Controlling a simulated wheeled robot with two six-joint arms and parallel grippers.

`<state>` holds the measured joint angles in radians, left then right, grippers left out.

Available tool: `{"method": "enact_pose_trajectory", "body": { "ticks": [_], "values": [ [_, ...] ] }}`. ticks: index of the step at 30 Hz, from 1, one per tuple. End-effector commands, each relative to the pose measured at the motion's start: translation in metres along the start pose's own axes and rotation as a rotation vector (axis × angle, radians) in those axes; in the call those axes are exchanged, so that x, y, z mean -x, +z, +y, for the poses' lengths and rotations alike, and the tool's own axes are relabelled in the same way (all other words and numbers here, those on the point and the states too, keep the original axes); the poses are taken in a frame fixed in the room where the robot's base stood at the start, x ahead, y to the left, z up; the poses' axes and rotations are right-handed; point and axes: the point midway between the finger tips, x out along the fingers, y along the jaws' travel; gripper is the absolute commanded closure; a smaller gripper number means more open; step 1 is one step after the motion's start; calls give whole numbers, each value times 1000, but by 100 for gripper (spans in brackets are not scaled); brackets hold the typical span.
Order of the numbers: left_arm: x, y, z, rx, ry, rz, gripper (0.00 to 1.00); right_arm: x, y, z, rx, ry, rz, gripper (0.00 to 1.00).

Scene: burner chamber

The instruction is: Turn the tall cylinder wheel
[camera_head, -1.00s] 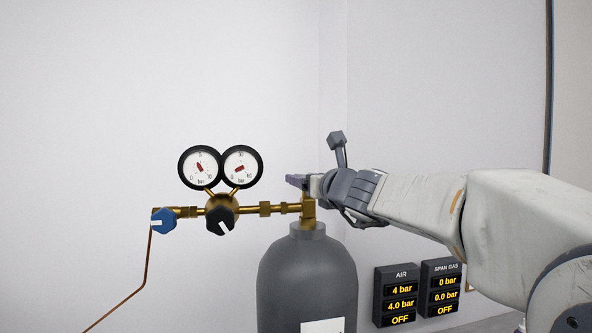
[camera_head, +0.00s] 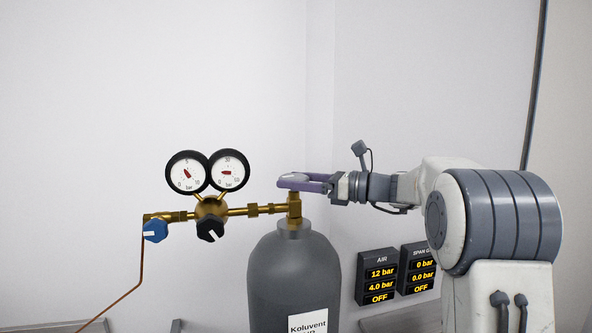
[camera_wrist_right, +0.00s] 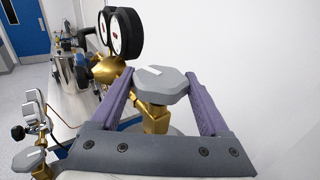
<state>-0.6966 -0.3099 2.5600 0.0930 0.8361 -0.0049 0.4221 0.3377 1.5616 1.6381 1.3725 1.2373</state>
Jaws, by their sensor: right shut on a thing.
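The tall grey cylinder (camera_head: 293,275) stands upright with a brass valve (camera_head: 294,208) on top. Its grey, many-sided wheel (camera_wrist_right: 162,82) caps the valve and shows well in the right wrist view. My right gripper (camera_head: 304,182) reaches in from the right at wheel height. Its two purple fingers lie on either side of the wheel and are shut on it. In the head view the fingers partly hide the wheel. My left gripper is in neither current view.
Two round gauges (camera_head: 208,172) and a black knob (camera_head: 211,228) sit left of the valve. A blue knob (camera_head: 155,231) is farther left, on a copper line. The AIR display (camera_head: 378,275) reads 12 bar, 4.0 bar, OFF. The SPAN GAS display (camera_head: 418,268) is beside it.

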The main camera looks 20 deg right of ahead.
Motion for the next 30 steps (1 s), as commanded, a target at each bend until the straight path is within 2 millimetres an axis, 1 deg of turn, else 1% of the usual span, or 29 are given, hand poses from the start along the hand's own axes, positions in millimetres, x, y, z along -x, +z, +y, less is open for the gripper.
{"method": "enact_pose_trajectory", "body": {
  "ticks": [1, 6, 9, 18, 30],
  "values": [
    [12, -1, 1, 1, 0, 0, 51, 0, 5, -3, -1, 44, -1, 76],
    [28, -2, 2, 3, 0, 0, 51, -1, 4, -4, 0, 206, -1, 76],
    [33, -2, 2, 3, 0, 0, 51, -1, 3, -4, 1, 297, -2, 76],
    [38, -2, 3, 3, 0, -1, 51, -2, 1, -4, 3, 475, -2, 76],
    [38, -2, 3, 3, 0, -1, 51, -2, 2, -3, 4, 579, -3, 76]
  ]
}}
